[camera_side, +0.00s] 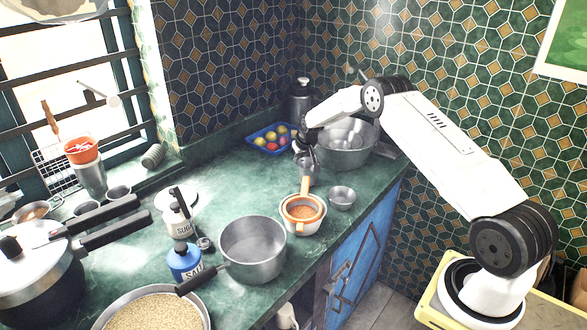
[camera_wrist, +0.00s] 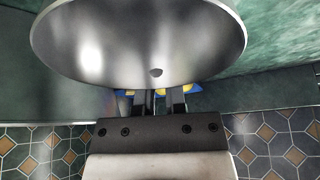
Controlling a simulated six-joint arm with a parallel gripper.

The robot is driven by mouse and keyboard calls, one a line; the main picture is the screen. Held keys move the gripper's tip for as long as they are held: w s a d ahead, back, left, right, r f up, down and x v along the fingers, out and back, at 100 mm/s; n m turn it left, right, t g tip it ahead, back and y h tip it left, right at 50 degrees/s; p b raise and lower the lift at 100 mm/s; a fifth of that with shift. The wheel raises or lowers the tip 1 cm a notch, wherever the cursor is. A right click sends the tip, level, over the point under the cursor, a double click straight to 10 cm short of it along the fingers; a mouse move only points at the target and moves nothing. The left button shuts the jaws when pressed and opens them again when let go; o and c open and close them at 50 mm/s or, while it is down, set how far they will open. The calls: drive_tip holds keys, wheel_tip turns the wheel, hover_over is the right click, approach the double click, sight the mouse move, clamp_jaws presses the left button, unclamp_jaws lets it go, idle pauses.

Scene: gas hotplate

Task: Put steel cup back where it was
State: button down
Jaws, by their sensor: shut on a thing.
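My gripper (camera_side: 304,146) is above the counter, in front of the large steel bowl. It is shut on a steel cup (camera_side: 305,163), which looks small and partly covered by my fingers in the side view. In the wrist view the cup (camera_wrist: 140,40) fills the top middle, its round rim and shiny inside facing the camera. My fingers (camera_wrist: 163,100) meet its lower edge there. In the side view the cup appears just above the handle of an orange-rimmed strainer; I cannot tell the gap between them.
The strainer (camera_side: 302,209), a small steel bowl (camera_side: 342,196) and a saucepan (camera_side: 252,247) stand near the front edge. Behind are the large steel bowl (camera_side: 347,152) and a blue fruit tray (camera_side: 260,146). Cups (camera_side: 118,193) stand by the window. The counter between tray and sugar jar (camera_side: 178,212) is clear.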

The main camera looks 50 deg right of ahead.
drive_tip(key=shift+f, duration=0.25)
drive_tip(key=shift+f, duration=0.15)
drive_tip(key=c, duration=0.7)
unclamp_jaws()
drive_tip(key=shift+v, duration=0.85)
drive_tip(key=v, duration=1)
drive_tip(key=shift+r, duration=0.25)
drive_tip(key=shift+s, duration=0.15)
